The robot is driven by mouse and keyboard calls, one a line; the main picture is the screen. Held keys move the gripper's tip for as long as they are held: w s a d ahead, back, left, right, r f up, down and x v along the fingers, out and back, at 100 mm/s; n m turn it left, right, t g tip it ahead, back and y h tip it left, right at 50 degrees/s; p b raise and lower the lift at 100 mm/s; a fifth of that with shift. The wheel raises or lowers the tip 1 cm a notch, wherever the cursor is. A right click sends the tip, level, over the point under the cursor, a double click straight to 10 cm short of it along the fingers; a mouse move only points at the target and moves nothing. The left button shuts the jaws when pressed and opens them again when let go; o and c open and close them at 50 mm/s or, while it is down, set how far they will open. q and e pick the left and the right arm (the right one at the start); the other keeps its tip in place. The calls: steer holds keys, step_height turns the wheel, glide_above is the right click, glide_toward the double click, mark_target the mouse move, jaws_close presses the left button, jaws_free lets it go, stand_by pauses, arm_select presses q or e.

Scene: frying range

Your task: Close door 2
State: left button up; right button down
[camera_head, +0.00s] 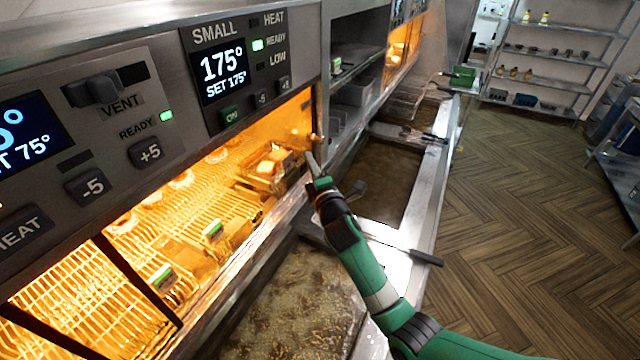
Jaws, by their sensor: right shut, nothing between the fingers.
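A frying range fills the left side, with a lit warming compartment (190,215) under the control panel. Its front looks open at the right part, where a small tray of food (268,168) sits on the wire rack. No label reading door 2 shows, and I cannot tell which panel is that door. My right gripper (313,165) is shut and empty. It is at the right end of the lit opening, near its side frame; whether it touches is unclear. My left gripper is not in view.
Fryer vats with brown oil (385,178) lie below and to the right of the compartment. A dark handle (426,257) sticks out over the steel edge. Shelving (545,55) stands at the back right. The wooden floor (530,200) is clear.

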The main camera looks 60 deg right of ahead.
steer(key=r+v, duration=0.1)
steer(key=v, duration=0.8)
steer(key=shift+f, duration=0.45)
steer(key=shift+a, duration=0.1)
steer(key=w+a+r+m+t+y+p, duration=0.1)
steer(key=a+r+t, duration=0.2)
steer(key=a+r, duration=0.45)
steer(key=w+a+r+t+y+p, duration=0.15)
steer(key=a+r, duration=0.25)
steer(key=r, duration=0.7)
steer(key=a+r+m+t+y, duration=0.1)
steer(key=a+r+t, duration=0.35)
steer(key=r, duration=0.45)
steer(key=s+a+r+m+t+y, duration=0.3)
steer(key=s+a+r+m+y, duration=0.5)
steer(key=r, duration=0.6)
steer(key=s+a+y+p, duration=0.1)
steer(key=s+a+y, duration=0.1)
steer(key=a+y, duration=0.1)
steer(key=shift+a+t, duration=0.3)
steer(key=shift+a, duration=0.2)
